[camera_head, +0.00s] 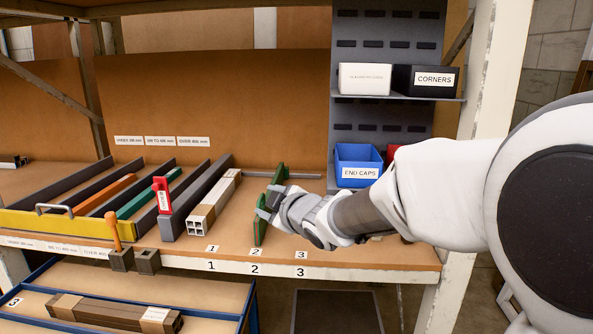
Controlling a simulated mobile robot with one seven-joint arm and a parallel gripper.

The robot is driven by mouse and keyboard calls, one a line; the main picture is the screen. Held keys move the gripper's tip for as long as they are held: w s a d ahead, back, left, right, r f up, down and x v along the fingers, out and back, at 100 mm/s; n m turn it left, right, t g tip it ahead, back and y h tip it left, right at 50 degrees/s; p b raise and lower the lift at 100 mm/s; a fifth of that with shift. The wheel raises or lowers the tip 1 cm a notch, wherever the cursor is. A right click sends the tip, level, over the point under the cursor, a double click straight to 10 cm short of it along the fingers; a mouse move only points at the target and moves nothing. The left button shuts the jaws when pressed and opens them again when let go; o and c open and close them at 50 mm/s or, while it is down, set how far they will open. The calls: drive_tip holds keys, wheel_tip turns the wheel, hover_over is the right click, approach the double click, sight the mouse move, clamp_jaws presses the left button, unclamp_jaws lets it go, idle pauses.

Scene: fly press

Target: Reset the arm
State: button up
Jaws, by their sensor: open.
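My arm reaches in from the right in the head view, over the right part of the wooden bench. My gripper (268,204) points left above the bench, close to the number 2 labels. It is open. Narrow green parts (261,230) show above and below its fingertips. I cannot tell whether they belong to the gripper or to a thing behind it. I see nothing clearly held. My wrist and forearm hide part of the bench to the right.
A blue END CAPS bin (359,154) stands behind my wrist, with a red thing (391,154) beside it. A shelf above holds a white box (364,79) and a black CORNERS box (425,80). Square tubes (211,205) lie nearby.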

drive_tip(key=s+d+m+h, duration=0.5)
drive_tip(key=s+d+m, duration=0.15)
drive_tip(key=d, duration=0.55)
drive_tip(key=s+d+f+m+g+h, duration=0.1)
drive_tip(key=s+d+f+m+g, duration=0.15)
drive_tip(key=s, duration=0.55)
drive_tip(key=s+d+f+m+g+h, duration=0.1)
drive_tip(key=s+d+m+g, duration=0.2)
drive_tip(key=s, duration=0.5)
drive_tip(key=s+d+f+m+g+h, duration=0.1)
drive_tip(key=s+d+f+m, duration=0.2)
drive_tip(key=s, duration=0.5)
wheel_tip(320, 180, up, 22)
drive_tip(key=s+m+p, duration=0.1)
drive_tip(key=p, duration=2)
drive_tip(key=shift+s+g+y, duration=0.3)
drive_tip(key=shift+g, duration=0.05)
drive_tip(key=shift+r, duration=0.1)
